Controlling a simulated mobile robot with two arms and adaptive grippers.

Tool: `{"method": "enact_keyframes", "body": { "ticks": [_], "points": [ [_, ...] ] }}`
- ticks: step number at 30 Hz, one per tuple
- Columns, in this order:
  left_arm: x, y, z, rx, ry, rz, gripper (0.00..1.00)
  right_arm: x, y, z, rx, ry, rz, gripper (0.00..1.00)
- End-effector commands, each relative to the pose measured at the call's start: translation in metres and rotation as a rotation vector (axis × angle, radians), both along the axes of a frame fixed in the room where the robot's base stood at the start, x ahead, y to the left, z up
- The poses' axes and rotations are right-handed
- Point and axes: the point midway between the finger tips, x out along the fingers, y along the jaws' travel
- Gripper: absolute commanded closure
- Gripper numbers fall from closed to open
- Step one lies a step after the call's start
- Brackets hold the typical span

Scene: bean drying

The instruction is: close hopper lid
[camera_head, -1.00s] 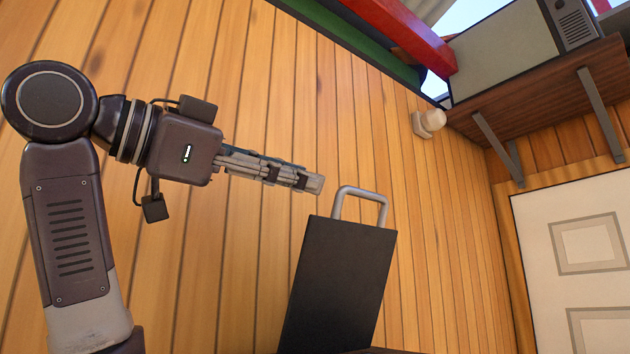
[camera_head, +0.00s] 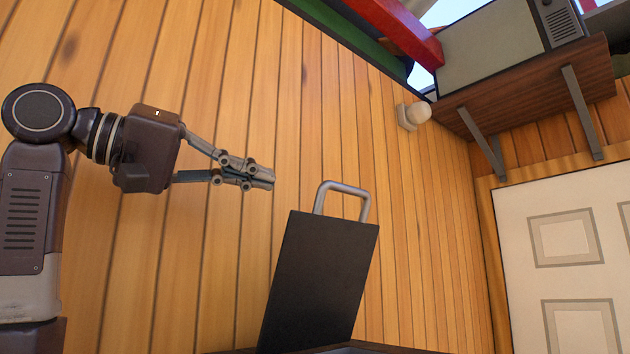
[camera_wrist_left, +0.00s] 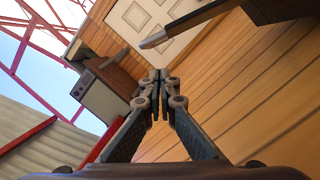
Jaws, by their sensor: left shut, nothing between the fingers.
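The hopper lid (camera_head: 322,275) is a flat dark panel standing raised, tilted slightly to the right, with a pale grey loop handle (camera_head: 343,186) on its top edge. A dark edge below the lid is only partly in view. My right gripper is not in view.
A plank wall (camera_head: 230,80) stands behind. A brown shelf (camera_head: 530,92) on brackets holds a grey box-like appliance (camera_head: 490,50) at upper right.

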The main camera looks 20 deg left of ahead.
Motion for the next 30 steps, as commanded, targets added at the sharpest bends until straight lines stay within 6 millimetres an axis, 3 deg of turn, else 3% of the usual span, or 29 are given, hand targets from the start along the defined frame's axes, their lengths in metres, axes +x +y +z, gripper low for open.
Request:
{"method": "enact_keyframes", "body": {
  "ticks": [6, 13, 17, 29, 30],
  "points": [
    [0.008, 0.026, 0.005, -0.357, 0.294, -0.02, 1.0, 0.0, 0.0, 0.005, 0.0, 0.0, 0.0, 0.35],
    [0.013, 0.031, 0.007, -0.474, 0.393, -0.029, 1.0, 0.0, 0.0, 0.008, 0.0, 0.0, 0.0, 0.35],
    [0.024, 0.02, 0.007, -0.473, 0.394, -0.029, 1.0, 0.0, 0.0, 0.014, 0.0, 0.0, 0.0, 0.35],
    [0.084, -0.04, 0.006, -0.469, 0.394, -0.031, 1.0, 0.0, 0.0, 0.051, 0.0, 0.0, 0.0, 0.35],
    [0.078, -0.043, 0.003, -0.47, 0.389, -0.03, 1.0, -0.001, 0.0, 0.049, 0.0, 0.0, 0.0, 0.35]
  ]
}}
